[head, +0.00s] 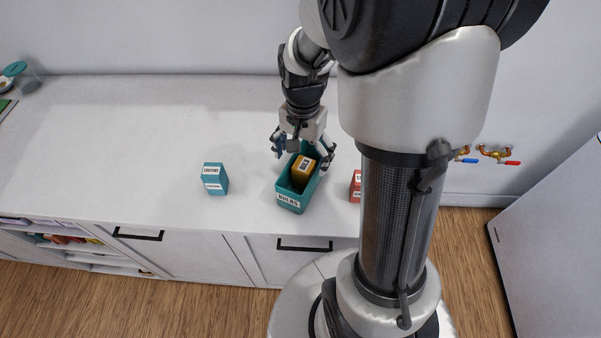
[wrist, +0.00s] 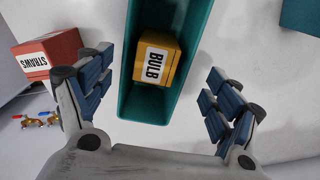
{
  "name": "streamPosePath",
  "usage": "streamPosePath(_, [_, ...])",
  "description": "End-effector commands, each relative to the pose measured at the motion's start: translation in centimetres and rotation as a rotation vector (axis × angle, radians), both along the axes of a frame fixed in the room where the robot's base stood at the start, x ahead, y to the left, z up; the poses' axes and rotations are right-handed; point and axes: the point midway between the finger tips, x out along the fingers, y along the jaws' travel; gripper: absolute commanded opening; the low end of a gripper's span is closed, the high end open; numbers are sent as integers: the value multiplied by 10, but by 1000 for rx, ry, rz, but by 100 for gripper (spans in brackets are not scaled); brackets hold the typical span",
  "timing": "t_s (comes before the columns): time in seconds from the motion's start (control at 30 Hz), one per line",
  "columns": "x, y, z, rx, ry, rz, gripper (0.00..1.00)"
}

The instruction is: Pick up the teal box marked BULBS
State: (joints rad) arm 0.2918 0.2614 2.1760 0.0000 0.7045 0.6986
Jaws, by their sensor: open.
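The teal open-topped box marked BULBS (head: 289,200) stands on the white counter, its label facing the front edge. It also shows in the wrist view (wrist: 128,95), running up past the top of the picture. A yellow box marked BULB (head: 305,168) sits inside it; its label shows in the wrist view (wrist: 165,80). My gripper (head: 303,158) is open and empty, above the back part of the teal box. In the wrist view its blue-padded fingers (wrist: 158,100) are on either side of the teal box, with gaps between.
A smaller teal-blue box (head: 215,179) stands to the left. A red box marked STRAWS (wrist: 48,56) stands to the right, partly behind my arm in the head view (head: 355,187). Wall taps (head: 492,154) are at the right.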

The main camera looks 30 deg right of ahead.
Motion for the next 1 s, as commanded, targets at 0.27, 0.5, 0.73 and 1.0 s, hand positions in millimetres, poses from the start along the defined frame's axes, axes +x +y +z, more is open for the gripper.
streamPosePath(0.27, [0, 0, -30, 0, 0, 1, 83])
streamPosePath(0.5, [-7, 2, -52, 1, 2, 1, 83])
streamPosePath(0.73, [-10, 2, -82, 1, 1, 1, 83])
streamPosePath(1.0, [-9, 2, -81, 1, -1, 1, 80])
